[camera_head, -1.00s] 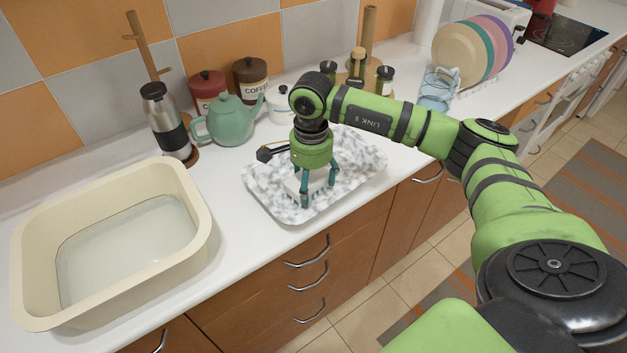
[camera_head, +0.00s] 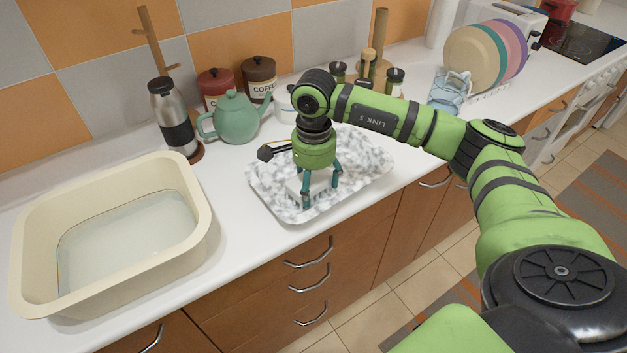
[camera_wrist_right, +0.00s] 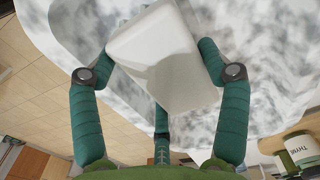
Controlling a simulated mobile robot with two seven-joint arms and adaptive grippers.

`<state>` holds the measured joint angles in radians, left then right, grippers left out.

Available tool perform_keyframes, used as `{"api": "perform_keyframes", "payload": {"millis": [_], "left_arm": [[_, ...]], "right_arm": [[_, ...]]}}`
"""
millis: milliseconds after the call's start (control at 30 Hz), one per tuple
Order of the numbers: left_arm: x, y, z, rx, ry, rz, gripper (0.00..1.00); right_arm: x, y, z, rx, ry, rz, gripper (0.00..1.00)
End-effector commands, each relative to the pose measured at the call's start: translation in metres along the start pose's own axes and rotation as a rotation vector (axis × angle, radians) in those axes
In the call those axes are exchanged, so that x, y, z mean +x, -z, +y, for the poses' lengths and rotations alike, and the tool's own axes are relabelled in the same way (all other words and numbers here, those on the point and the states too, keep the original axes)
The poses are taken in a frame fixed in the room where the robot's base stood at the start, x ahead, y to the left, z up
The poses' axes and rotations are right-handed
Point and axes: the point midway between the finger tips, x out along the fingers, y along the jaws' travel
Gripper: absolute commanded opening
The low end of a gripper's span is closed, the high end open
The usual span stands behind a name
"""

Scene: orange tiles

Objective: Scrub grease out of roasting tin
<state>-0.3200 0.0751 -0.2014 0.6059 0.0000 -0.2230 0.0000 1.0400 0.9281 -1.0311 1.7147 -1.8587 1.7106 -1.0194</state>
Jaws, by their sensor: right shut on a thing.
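The roasting tin (camera_head: 362,167) is a shallow, rounded tray with a mottled grey and white surface, lying on the counter near its front edge. My right gripper (camera_head: 318,194) points down over the left half of the tin. Its teal fingers are shut on a white block-shaped scrubber (camera_head: 294,187), held low at the tin's floor; I cannot tell whether it touches. In the right wrist view the white scrubber (camera_wrist_right: 165,60) sits between the fingers, with the mottled tin surface (camera_wrist_right: 262,60) behind it. The scrubber's underside is mostly hidden. My left gripper is out of view.
A cream basin (camera_head: 190,225) of clear water stands at left. Behind the tin are a steel flask (camera_head: 172,115), a green teapot (camera_head: 235,118), canisters and jars (camera_head: 393,82). A blue glass jug (camera_head: 448,92) and a plate rack stand to the right. Counter between basin and tin is clear.

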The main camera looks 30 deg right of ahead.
Motion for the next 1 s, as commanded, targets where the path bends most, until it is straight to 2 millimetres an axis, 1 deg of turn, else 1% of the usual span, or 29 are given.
{"api": "perform_keyframes", "payload": {"millis": [33,67,167,300,400,533,700,833,1000], "left_arm": [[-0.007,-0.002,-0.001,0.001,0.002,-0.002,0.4],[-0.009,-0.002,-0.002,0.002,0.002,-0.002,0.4],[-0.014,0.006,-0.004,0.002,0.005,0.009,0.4],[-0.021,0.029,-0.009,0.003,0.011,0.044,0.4],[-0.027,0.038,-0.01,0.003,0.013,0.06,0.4],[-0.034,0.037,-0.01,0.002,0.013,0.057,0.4],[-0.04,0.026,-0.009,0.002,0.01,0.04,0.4],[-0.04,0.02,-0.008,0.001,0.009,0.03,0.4],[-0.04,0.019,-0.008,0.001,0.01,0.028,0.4]], "right_arm": [[-0.021,0.0,-0.002,0.001,0.011,0.0,0.46],[-0.028,0.0,-0.001,0.001,0.01,0.0,0.46],[-0.034,0.0,0.0,0.005,0.006,0.0,0.46],[-0.046,0.0,0.0,0.008,0.007,0.0,0.46],[-0.055,0.0,0.001,0.01,0.006,0.0,0.46],[-0.067,-0.001,0.001,0.012,0.007,0.0,0.46],[-0.079,-0.001,0.002,0.015,0.007,-0.001,0.46],[-0.08,-0.001,0.002,0.016,0.006,0.0,0.46],[-0.08,-0.001,0.002,0.016,0.006,0.0,0.46]]}}
